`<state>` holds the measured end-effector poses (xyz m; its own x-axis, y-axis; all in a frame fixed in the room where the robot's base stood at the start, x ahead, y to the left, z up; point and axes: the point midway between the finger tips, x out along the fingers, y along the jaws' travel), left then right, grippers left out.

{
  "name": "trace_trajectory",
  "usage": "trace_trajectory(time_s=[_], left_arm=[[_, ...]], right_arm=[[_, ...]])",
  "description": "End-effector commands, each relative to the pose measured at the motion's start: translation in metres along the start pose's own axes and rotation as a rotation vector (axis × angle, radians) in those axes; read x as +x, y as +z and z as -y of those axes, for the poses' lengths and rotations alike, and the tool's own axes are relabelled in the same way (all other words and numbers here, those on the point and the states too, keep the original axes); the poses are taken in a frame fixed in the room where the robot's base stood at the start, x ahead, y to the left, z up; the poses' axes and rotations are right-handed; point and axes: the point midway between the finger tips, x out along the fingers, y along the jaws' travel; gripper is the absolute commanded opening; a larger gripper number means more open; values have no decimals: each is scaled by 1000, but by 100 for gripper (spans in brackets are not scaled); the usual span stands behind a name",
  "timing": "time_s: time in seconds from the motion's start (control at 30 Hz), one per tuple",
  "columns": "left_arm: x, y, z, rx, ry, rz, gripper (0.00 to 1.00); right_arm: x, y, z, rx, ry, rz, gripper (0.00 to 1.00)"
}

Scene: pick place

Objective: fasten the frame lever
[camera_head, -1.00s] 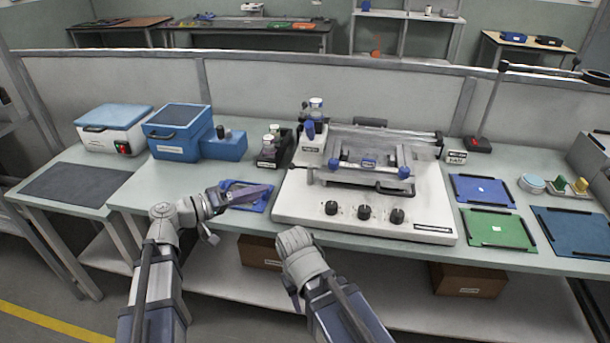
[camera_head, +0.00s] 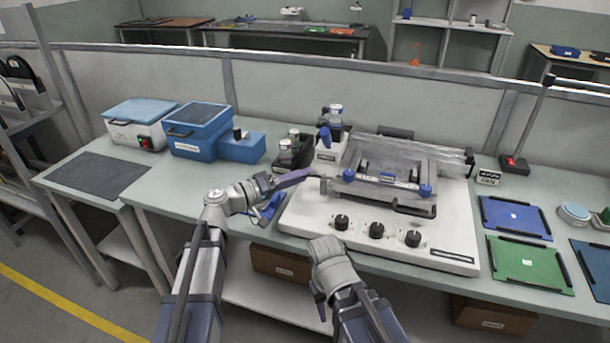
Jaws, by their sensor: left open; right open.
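A white printing machine (camera_head: 300,222) with several black knobs stands at the middle of the bench. Its grey metal frame (camera_head: 385,172) has a front bar with blue knobs (camera_head: 426,190) at both ends. A black lever-like handle (camera_head: 413,209) sticks out at the front right of the frame; I cannot tell whether it is fastened. My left gripper (camera_head: 290,181) is open and empty, with a purple finger pointing right at the machine's left edge, apart from the handle. My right gripper (camera_head: 322,285) is low before the bench front, open, its fingers mostly hidden by its wrist.
Bottles in a black holder (camera_head: 290,155) and a white holder (camera_head: 328,150) stand behind. Blue (camera_head: 515,218) and green (camera_head: 528,264) plates lie right of the machine. Blue boxes (camera_head: 197,130) stand left.

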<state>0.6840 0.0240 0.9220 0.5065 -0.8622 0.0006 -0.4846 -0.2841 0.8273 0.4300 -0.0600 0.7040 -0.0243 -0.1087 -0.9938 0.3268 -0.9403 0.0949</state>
Motion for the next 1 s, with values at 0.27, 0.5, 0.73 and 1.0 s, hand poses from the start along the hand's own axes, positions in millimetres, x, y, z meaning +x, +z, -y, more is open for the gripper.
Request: trace_trajectory(time_s=[0.27,0.5,0.73,1.0], left_arm=[[18,0,0,0,0,0,57],[18,0,0,0,-1,0,57],[18,0,0,0,0,0,31],[18,0,0,0,-1,0,0]], right_arm=[[0,0,0,0,0,0,45],[0,0,0,0,0,0,45],[0,0,0,0,0,0,45],[0,0,0,0,0,0,45]])
